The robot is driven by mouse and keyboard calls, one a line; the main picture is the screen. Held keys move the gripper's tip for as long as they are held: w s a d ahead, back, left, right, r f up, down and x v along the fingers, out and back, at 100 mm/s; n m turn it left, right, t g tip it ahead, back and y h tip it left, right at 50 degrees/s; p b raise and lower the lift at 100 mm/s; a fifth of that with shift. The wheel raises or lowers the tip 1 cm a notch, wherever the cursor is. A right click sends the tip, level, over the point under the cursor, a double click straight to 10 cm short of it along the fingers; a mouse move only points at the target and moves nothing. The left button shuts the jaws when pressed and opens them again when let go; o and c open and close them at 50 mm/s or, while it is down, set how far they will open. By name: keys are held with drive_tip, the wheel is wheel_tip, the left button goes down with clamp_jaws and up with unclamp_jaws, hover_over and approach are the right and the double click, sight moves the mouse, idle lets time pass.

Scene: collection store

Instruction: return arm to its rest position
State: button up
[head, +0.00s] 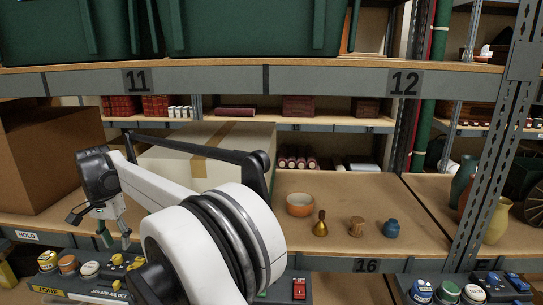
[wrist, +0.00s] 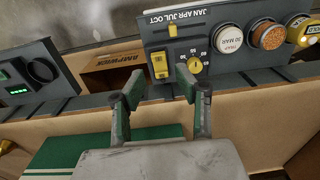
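My gripper (head: 113,238) hangs at the left in the head view, in front of the shelf edge and above a control panel (head: 120,287). My white arm reaches to it from the lower middle. In the wrist view my gripper (wrist: 156,85) has its two green and grey fingers apart, with nothing held between them. Beyond the fingertips is the grey panel (wrist: 222,50) with a yellow switch, a yellow knob and round labelled dials. I cannot tell from these frames whether a finger touches the panel.
An orange bowl (head: 300,205), brass bell (head: 320,226), small wooden pot (head: 356,227) and blue jar (head: 391,229) stand on the shelf right of my arm. A large taped box (head: 230,148) is behind the arm. A brown carton (head: 45,160) stands left. A rack upright (head: 488,150) is right.

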drive_tip(key=w+d+r+t, duration=0.15)
drive_tip(key=d+r, duration=0.25)
drive_tip(key=d, duration=0.5)
drive_tip(key=w+d+r+y, duration=0.1)
drive_tip(key=w+d+r, duration=0.1)
drive_tip(key=d+r, duration=0.45)
drive_tip(key=w+d+r, duration=0.2)
drive_tip(key=d+r, duration=0.1)
drive_tip(key=d, duration=0.8)
drive_tip(key=s+d+r+t, duration=0.1)
drive_tip(key=s+d, duration=0.3)
drive_tip(key=d, duration=0.6)
drive_tip(key=s+d+t, duration=0.1)
drive_tip(key=s+d, duration=0.3)
drive_tip(key=d, duration=0.5)
drive_tip(key=s+d+r+t, duration=0.1)
drive_tip(key=s+d, duration=0.3)
drive_tip(key=d, duration=0.6)
drive_tip(key=s+d+f+t+h, duration=0.1)
drive_tip(key=s+d+f, duration=0.4)
drive_tip(key=s+d, duration=0.15)
drive_tip(key=s+d+f+t, duration=0.2)
drive_tip(key=s+d+f, duration=0.35)
drive_tip(key=s, duration=0.25)
wheel_tip(320, 180, up, 14)
drive_tip(key=p, duration=1.3)
drive_tip(key=shift+d+f, duration=0.15)
drive_tip(key=shift+d, duration=0.15)
drive_tip(key=shift+w+a+g, duration=0.1)
drive_tip(key=shift+g, duration=0.15)
